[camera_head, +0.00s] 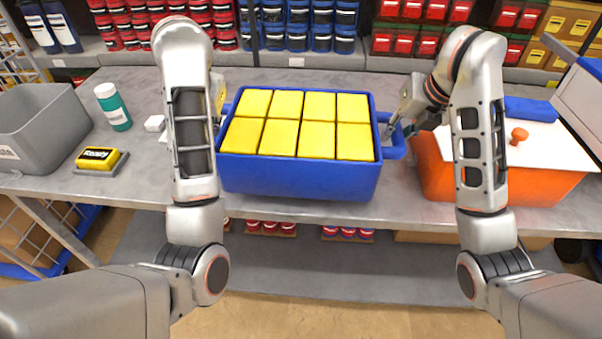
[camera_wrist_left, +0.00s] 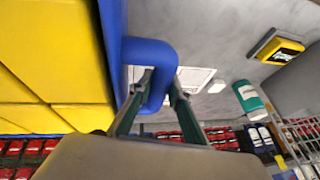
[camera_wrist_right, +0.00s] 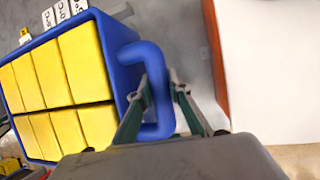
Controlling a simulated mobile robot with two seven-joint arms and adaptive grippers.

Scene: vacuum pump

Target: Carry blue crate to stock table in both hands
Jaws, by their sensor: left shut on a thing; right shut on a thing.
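The blue crate (camera_head: 300,182) is upright at the middle of the grey table in the head view, filled with several yellow blocks (camera_head: 299,122). My right gripper (camera_head: 388,128) is at the crate's right-hand handle. In the right wrist view its fingers (camera_wrist_right: 160,97) are shut on the blue handle (camera_wrist_right: 159,122). My left gripper is mostly hidden behind my left arm in the head view. In the left wrist view its fingers (camera_wrist_left: 158,92) are shut on the crate's other handle (camera_wrist_left: 152,50). I cannot tell whether the crate touches the table.
An orange bin with a white lid (camera_head: 470,180) stands close to the right of the crate. To the left are a grey bin (camera_head: 38,128), a green bottle (camera_head: 113,107) and a yellow device (camera_head: 98,158). Shelves of red and blue bins (camera_head: 290,27) line the back.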

